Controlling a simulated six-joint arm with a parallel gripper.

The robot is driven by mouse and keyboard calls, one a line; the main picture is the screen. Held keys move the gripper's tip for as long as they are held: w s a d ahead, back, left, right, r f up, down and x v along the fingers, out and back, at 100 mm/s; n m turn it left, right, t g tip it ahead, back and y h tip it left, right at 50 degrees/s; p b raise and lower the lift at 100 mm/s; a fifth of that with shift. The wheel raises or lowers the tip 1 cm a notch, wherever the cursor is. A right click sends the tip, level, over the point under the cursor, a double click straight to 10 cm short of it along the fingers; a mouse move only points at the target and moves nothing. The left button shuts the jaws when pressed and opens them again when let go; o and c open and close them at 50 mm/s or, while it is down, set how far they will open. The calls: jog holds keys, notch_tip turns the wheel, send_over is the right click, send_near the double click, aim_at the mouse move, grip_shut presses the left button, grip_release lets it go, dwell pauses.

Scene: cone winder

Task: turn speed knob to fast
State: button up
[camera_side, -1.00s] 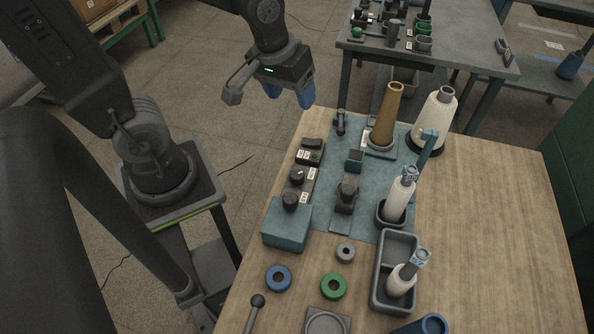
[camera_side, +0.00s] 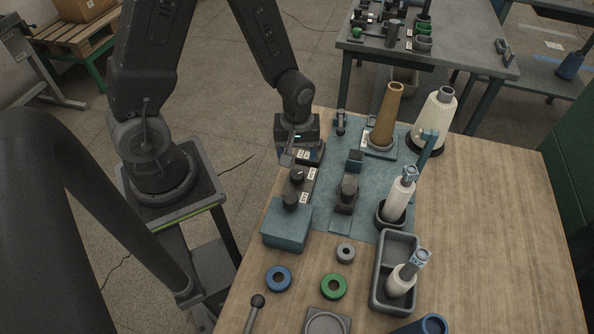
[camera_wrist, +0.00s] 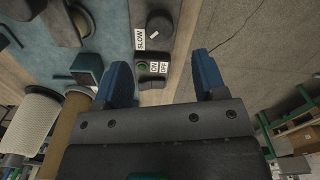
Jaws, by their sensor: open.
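The speed knob (camera_side: 297,176) is a dark round knob on a narrow control strip along the table's left edge. In the wrist view the knob (camera_wrist: 160,25) is at the top centre, with a SLOW label (camera_wrist: 140,39) beside it. I cannot read the FAST label or tell the knob's exact setting.
A switch with a green button (camera_wrist: 143,66) sits near my left finger. A blue box with a dark knob (camera_side: 287,226) stands at the strip's near end. A brown cone (camera_side: 386,115) and a white yarn cone (camera_side: 434,118) stand to the right.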

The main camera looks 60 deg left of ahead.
aim_at(297, 174)
notch_tip(297, 174, down, 8)
jog(key=shift+r, duration=0.1)
dwell(0.4)
jog(key=c, duration=0.9)
jog(key=shift+c, duration=0.2)
